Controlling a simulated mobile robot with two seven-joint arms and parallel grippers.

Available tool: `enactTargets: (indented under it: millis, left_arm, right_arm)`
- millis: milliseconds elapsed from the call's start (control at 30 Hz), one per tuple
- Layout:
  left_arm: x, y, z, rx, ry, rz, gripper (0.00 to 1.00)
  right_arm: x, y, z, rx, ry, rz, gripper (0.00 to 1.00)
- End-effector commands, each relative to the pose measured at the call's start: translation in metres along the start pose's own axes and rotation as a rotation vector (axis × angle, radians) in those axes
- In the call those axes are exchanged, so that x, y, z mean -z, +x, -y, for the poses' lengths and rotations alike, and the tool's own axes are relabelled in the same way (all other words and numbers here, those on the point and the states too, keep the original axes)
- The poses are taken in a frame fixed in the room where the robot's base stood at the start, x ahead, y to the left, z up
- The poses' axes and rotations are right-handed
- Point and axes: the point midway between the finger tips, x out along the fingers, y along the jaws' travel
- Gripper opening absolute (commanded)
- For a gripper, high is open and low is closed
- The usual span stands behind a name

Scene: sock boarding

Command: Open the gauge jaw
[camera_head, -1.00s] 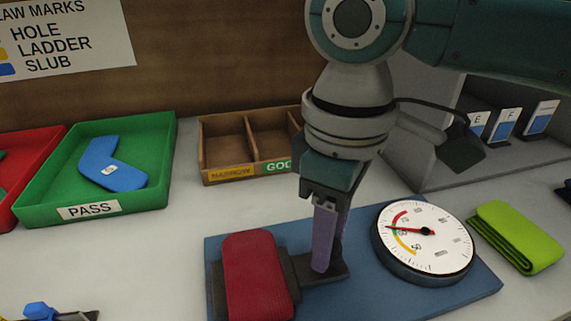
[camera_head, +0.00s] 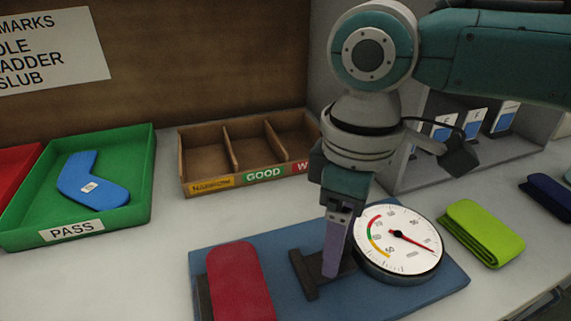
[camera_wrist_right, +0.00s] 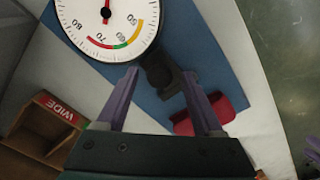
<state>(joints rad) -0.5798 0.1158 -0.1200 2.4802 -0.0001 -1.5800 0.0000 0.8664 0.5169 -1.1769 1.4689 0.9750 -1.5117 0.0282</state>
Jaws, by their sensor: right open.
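The gauge is a blue base plate (camera_head: 410,293) with a round white dial (camera_head: 398,236) and a dark sliding jaw (camera_head: 304,274). The dial needle points to the lower right. A red folded sock (camera_head: 240,283) lies at the left of the plate against a dark fixed jaw (camera_head: 203,298), with a gap between it and the sliding jaw. My right gripper (camera_head: 334,268) points down at the sliding jaw's right part. In the right wrist view my right gripper (camera_wrist_right: 160,88) has its fingers apart around a dark jaw part (camera_wrist_right: 160,72); contact is unclear.
A green PASS tray (camera_head: 140,190) holding a blue sock (camera_head: 90,185) stands at left. A wooden divided box (camera_head: 225,183) is behind the gauge. A green folded sock (camera_head: 482,232) lies right of the dial, near a grey card shelf (camera_head: 440,175).

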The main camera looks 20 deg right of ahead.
Motion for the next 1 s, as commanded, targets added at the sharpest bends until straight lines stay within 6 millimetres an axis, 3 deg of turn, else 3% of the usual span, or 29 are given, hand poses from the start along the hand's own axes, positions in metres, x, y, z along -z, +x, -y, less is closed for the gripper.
enactTargets:
  millis: [233,633,1000]
  left_arm:
    - [0.002,-0.005,0.000,-0.002,-0.002,0.000,0.50]
    - [0.006,-0.020,0.001,0.001,0.002,0.000,0.50]
    - [0.006,-0.021,0.003,0.006,0.008,0.001,0.50]
  right_arm:
    - [0.001,-0.015,0.000,0.000,0.000,-0.004,0.69]
    - [0.001,-0.088,0.000,-0.001,-0.001,-0.003,0.69]
    - [0.000,-0.100,0.000,0.000,0.000,0.000,0.69]
